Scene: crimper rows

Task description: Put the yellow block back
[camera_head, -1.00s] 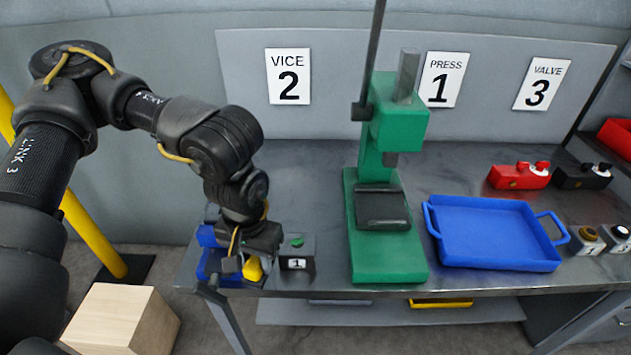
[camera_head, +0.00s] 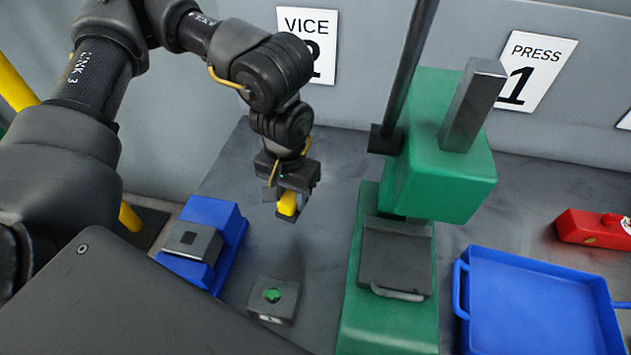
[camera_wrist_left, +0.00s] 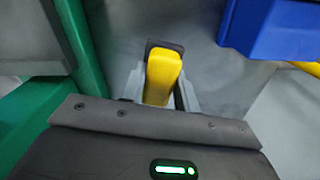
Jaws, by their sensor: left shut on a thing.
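The yellow block (camera_head: 287,203) is in my left gripper (camera_head: 292,210), which is shut on it. The gripper hangs over the grey bench, between the blue vice (camera_head: 226,222) and the green press (camera_head: 368,322). In the left wrist view the yellow block (camera_wrist_left: 162,76) stands out between the fingers, with a dark piece around its far end. The finger tips are partly hidden by the block. My right gripper is in neither view.
A small grey box with a green button (camera_head: 272,296) stands in front of the gripper. The press's dark column (camera_head: 408,75) rises at the right. A blue tray (camera_head: 540,300) and a red box (camera_head: 590,229) lie farther right. The bench behind the gripper is clear.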

